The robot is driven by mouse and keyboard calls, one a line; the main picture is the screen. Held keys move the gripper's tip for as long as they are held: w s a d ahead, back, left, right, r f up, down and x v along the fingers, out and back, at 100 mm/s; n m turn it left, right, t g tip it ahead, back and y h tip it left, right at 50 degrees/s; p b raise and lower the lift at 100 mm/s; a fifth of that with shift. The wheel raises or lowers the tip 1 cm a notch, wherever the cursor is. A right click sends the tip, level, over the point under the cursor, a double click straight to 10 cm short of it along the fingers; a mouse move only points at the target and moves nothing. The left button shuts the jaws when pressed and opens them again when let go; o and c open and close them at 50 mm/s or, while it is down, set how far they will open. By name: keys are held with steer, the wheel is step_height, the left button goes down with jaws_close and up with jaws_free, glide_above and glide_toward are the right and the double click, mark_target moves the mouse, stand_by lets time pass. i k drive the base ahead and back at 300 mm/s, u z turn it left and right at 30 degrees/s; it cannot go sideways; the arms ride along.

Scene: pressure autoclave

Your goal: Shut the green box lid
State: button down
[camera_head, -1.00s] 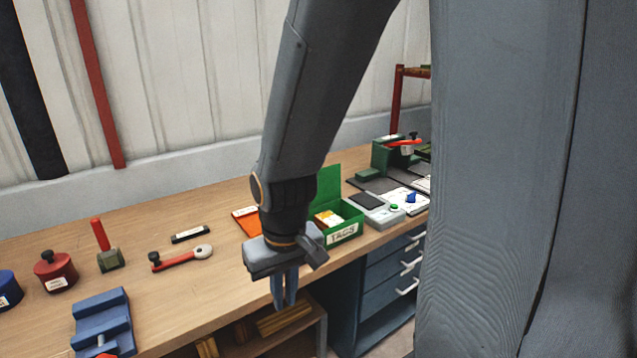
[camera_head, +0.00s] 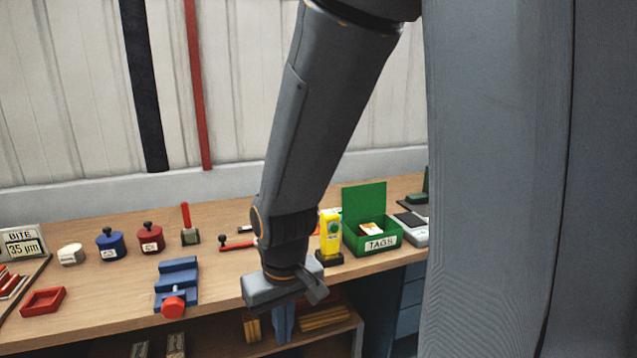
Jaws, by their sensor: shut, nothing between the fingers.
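The green box (camera_head: 368,240) with a "TAGS" label stands on the workbench, right of my gripper. Its green lid (camera_head: 364,203) is open and stands upright at the back of the box. Pale and orange-yellow contents show inside. My gripper (camera_head: 283,338) points down, in front of the bench's front edge, to the left of the box and apart from it. Its fingers are shut with nothing between them. My forearm hides part of the bench behind it.
A yellow device (camera_head: 330,236) on a black base stands between my gripper and the green box. A blue vise (camera_head: 177,283) with a red knob is left of my gripper. A grey device (camera_head: 412,228) is right of the box. The wooden bench (camera_head: 110,305) has clear room at front left.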

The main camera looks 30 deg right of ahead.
mark_target(360, 201)
steer(key=u, duration=0.25)
steer(key=i, duration=0.8)
steer(key=z, duration=1.05)
